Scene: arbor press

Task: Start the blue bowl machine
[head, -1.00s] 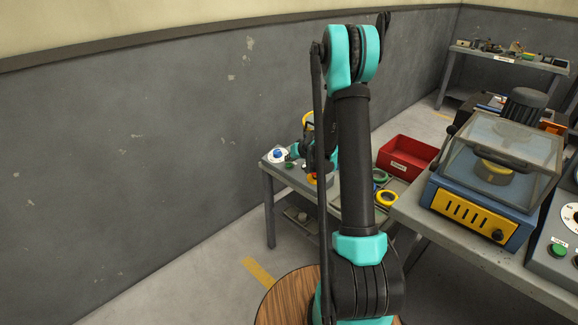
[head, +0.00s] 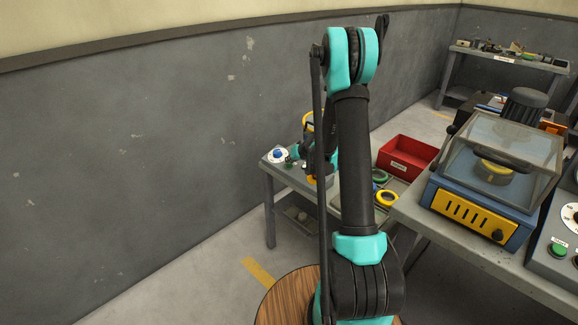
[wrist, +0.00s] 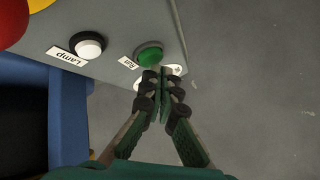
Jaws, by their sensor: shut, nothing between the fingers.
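In the wrist view a grey panel holds a green button (wrist: 150,56) labelled "Run" and a white button (wrist: 88,46) labelled "Lamp". My gripper (wrist: 163,74) is shut and empty. Its fingertips are beside the green button's lower right edge in the picture, in front of a white round mark; I cannot tell whether they touch the button. A blue body (wrist: 70,92) with a dark area shows at the left. In the head view my arm hides most of this spot, by the small grey table (head: 268,176) at the wall.
A blue knob (head: 278,154) is on the small table. A red bin (head: 407,154) stands beyond my arm. On the right table a blue and yellow machine (head: 470,220) has a clear lid; another panel with a green button (head: 558,250) is beside it.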

